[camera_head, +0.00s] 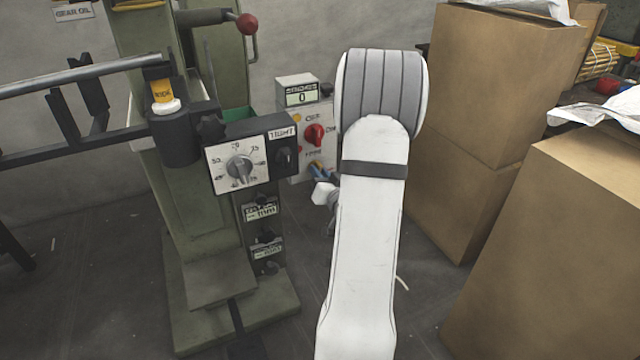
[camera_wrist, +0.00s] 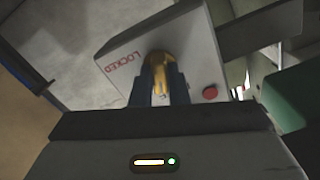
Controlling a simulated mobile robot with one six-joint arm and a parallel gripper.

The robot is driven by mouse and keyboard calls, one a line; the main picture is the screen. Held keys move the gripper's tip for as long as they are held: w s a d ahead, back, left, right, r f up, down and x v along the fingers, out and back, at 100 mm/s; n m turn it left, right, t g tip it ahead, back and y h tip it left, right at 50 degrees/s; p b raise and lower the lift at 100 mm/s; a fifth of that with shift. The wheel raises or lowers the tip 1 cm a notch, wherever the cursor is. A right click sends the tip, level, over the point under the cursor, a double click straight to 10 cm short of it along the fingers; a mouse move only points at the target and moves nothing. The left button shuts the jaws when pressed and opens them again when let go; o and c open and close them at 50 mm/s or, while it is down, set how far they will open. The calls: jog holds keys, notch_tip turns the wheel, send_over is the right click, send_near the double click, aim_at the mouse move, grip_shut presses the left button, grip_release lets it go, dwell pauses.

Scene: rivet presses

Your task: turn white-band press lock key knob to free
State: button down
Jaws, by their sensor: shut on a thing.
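The press (camera_head: 200,210) is green, with a white band (camera_head: 165,107) below a yellow tag at its upper left. A pale control box (camera_head: 318,126) stands on its right side. In the wrist view the yellow lock key knob (camera_wrist: 158,62) is on the box's pale face (camera_wrist: 195,62), beside the red word LOCKED. My gripper (camera_wrist: 160,88) is shut on this knob, with a dark blue finger on each side. In the head view my gripper (camera_head: 319,171) is at the box's lower front, and the knob is mostly hidden there.
A red switch knob (camera_head: 314,134) sits just above my gripper on the box. A black-sided dial unit (camera_head: 238,165) is to the left. A red-balled lever (camera_head: 247,24) rises above. Cardboard boxes (camera_head: 560,260) stand to the right of my white arm.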

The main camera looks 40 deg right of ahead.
jog(key=shift+f+n+b, duration=0.1)
jog(key=shift+n+b, duration=1.75)
jog(key=shift+n, duration=0.15)
jog(key=c, duration=1.4)
grip_release()
jog(key=p+v, duration=0.2)
jog(key=v, duration=0.6)
jog(key=shift+d, duration=0.1)
